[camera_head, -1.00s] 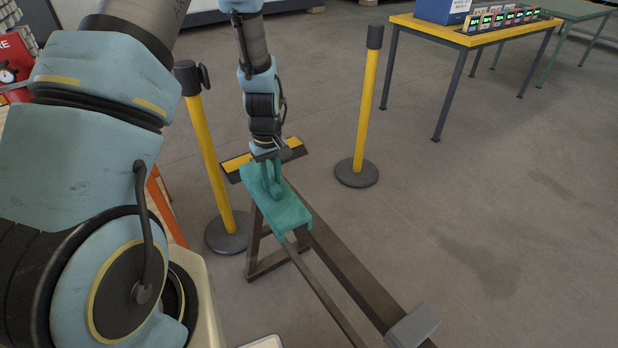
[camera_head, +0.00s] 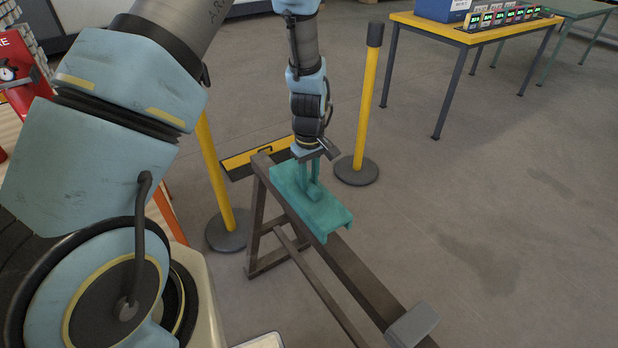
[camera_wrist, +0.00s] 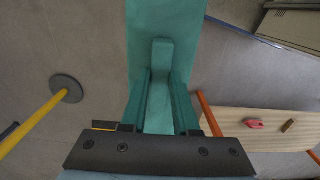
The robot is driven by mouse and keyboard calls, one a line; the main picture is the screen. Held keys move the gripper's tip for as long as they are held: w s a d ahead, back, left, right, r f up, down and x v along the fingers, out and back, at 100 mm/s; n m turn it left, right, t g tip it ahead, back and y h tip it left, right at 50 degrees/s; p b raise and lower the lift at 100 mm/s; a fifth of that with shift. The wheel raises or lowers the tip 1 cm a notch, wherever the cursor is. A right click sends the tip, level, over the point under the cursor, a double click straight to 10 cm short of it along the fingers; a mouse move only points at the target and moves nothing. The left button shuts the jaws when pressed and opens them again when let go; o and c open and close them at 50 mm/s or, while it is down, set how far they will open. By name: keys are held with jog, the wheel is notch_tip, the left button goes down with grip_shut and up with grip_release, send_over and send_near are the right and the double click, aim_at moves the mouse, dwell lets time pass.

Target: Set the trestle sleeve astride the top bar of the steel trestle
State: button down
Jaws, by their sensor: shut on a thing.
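The trestle sleeve (camera_head: 325,218) is a teal channel-like piece with a flat top and a raised grip. My gripper (camera_head: 312,188) is shut on that grip from above. In the wrist view the fingers of my gripper (camera_wrist: 160,85) straddle the grip, and the sleeve (camera_wrist: 165,25) stretches away from me. The steel trestle (camera_head: 352,268) is brown, with its top bar running from the far left to the near right. The sleeve overlaps the bar near its far end, roughly in line with it. I cannot tell whether it touches the bar; its underside is hidden.
A grey block (camera_head: 412,325) sits on the near part of the bar. Yellow posts stand left (camera_head: 215,175) and right (camera_head: 367,100) of the trestle's far end. A black-and-yellow barrier (camera_head: 240,160) lies behind it. The floor to the right is open.

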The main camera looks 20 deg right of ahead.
jog(key=shift+f+b, duration=1.1)
jog(key=shift+f, duration=0.75)
jog(key=shift+f+b, duration=1.35)
jog(key=shift+f, duration=0.85)
jog(key=c, duration=0.6)
grip_release()
notch_tip(320, 180, up, 11)
jog(key=shift+b, duration=0.7)
jog(key=w+a+r+m, duration=0.1)
jog(key=a+r, duration=0.3)
jog(key=a, duration=0.3)
jog(key=w+a+r, duration=0.2)
jog(key=a+r, duration=0.1)
jog(key=a, duration=0.5)
jog(key=s+a+r, duration=0.1)
jog(key=s+a, duration=0.1)
jog(key=a, duration=0.3)
jog(key=s+a+r+m+t, duration=0.1)
jog(key=s+a+r, duration=0.1)
jog(key=a, duration=0.3)
jog(key=s+a+r+m, duration=0.1)
jog(key=s+a+r, duration=0.1)
jog(key=a, duration=0.3)
jog(key=shift+s+a+r+t, duration=0.1)
jog(key=shift+a+r+t, duration=0.05)
jog(key=shift+t, duration=0.15)
